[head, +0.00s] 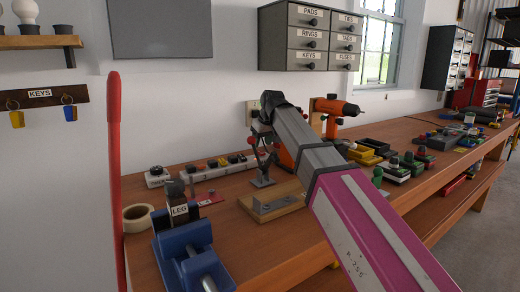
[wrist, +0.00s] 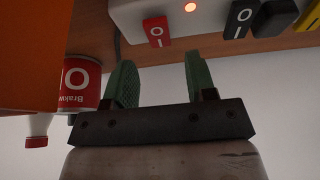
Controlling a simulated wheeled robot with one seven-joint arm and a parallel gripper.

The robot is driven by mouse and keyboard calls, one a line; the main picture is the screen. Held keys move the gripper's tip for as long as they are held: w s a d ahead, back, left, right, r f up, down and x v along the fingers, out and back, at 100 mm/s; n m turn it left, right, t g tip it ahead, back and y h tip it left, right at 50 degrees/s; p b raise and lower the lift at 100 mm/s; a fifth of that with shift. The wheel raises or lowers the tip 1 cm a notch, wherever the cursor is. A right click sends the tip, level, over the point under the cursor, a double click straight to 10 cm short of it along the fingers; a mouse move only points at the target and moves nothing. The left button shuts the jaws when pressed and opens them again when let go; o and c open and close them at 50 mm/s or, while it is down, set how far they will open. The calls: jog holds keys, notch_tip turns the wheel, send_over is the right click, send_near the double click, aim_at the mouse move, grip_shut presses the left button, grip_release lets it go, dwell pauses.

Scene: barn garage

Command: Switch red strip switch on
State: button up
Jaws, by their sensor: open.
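In the wrist view, the red rocker switch (wrist: 157,31), marked with I and O, sits on the side of a white strip (wrist: 208,18). I cannot tell which way it is pressed. A black switch (wrist: 241,18) with the same marks is to its right. A small orange light (wrist: 190,7) glows on the strip. My gripper (wrist: 160,76) is open and empty, its green fingers spread apart below the red switch in the picture and not visibly touching it. In the head view, a white strip (head: 220,170) lies along the wall; my arm hides the gripper there.
A red-and-white labelled can (wrist: 80,85) and a red-capped bottle (wrist: 38,130) are close left of my gripper. In the head view, a wooden block (head: 270,207), blue vise (head: 190,250) and tape roll (head: 138,216) stand on the bench. An orange drill (head: 335,107) hangs at the wall.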

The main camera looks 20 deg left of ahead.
aim_at(259, 152)
jog(key=shift+x, duration=1.85)
jog(key=c, duration=0.9)
jog(key=shift+w+a+g+h, duration=0.15)
jog(key=shift+a+g+h, duration=0.1)
jog(key=shift+g+h, duration=0.45)
jog(key=shift+h, duration=0.1)
jog(key=shift+f, duration=0.1)
jog(key=o, duration=0.9)
